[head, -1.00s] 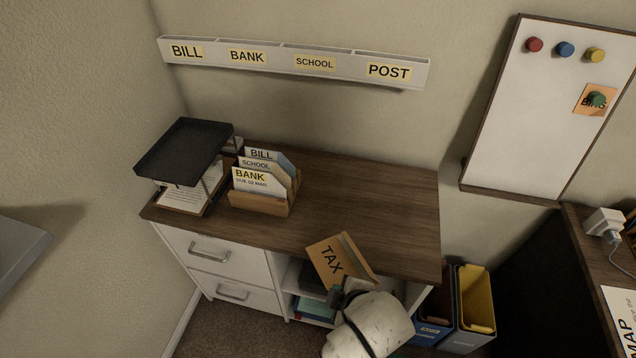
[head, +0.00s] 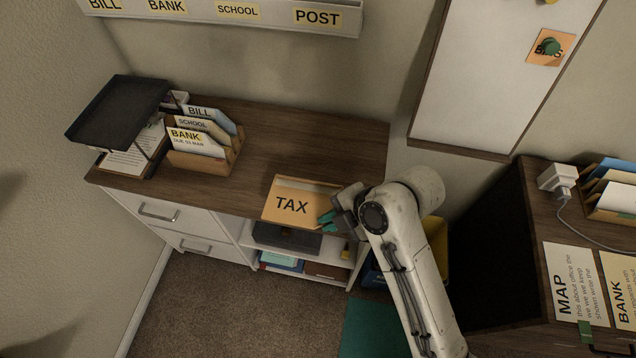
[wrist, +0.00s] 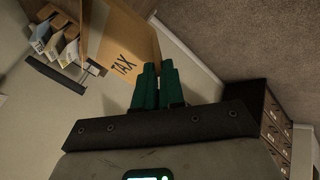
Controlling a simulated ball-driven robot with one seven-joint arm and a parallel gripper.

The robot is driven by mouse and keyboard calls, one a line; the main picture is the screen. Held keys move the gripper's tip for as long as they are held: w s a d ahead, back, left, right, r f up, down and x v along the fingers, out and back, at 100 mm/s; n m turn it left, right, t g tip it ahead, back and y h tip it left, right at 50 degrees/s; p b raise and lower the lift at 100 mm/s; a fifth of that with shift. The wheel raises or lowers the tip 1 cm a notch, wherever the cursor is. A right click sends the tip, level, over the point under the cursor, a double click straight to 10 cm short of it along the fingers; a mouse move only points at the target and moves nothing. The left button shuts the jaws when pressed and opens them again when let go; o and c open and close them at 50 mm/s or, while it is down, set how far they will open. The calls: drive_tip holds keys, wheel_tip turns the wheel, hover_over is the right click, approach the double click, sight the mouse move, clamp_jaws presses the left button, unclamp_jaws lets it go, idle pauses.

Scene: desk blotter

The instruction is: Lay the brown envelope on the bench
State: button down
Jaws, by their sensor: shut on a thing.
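The brown envelope (head: 292,205), marked TAX, is at the front edge of the wooden bench top (head: 290,145). Its label faces up in the head view. My gripper (head: 328,218) is shut on the envelope's right edge, with the arm reaching in from the right. In the wrist view the envelope (wrist: 128,45) stands out beyond the green fingers (wrist: 155,85), which pinch its near edge. I cannot tell whether its underside touches the bench top.
A wooden sorter (head: 205,158) with BILL, SCHOOL and BANK envelopes stands on the bench's left, beside a black tray (head: 118,108). The bench top behind and right of the TAX envelope is clear. A desk (head: 540,225) stands at the right.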

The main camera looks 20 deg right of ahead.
sight(331, 195)
drive_tip(key=w+d+f, duration=0.1)
drive_tip(key=w, duration=0.1)
drive_tip(key=w+d+f, duration=0.1)
drive_tip(key=w, duration=0.1)
drive_tip(key=w+d+f+p, duration=0.1)
drive_tip(key=w, duration=0.1)
drive_tip(key=shift+w+d+f, duration=0.1)
drive_tip(key=shift+w+f, duration=0.1)
drive_tip(key=shift+w, duration=0.2)
drive_tip(key=w+f, duration=0.1)
drive_tip(key=w+d+f, duration=0.1)
drive_tip(key=f, duration=0.1)
drive_tip(key=w+f, duration=0.1)
drive_tip(key=f, duration=0.1)
drive_tip(key=shift+w+d, duration=0.3)
drive_tip(key=shift+w+d+f, duration=0.1)
drive_tip(key=shift+w+f, duration=0.1)
drive_tip(key=shift+f, duration=1.65)
drive_tip(key=shift+f, duration=0.2)
drive_tip(key=c, duration=1.5)
unclamp_jaws()
drive_tip(key=shift+r, duration=0.1)
drive_tip(key=shift+r, duration=0.1)
drive_tip(key=v, duration=1.2)
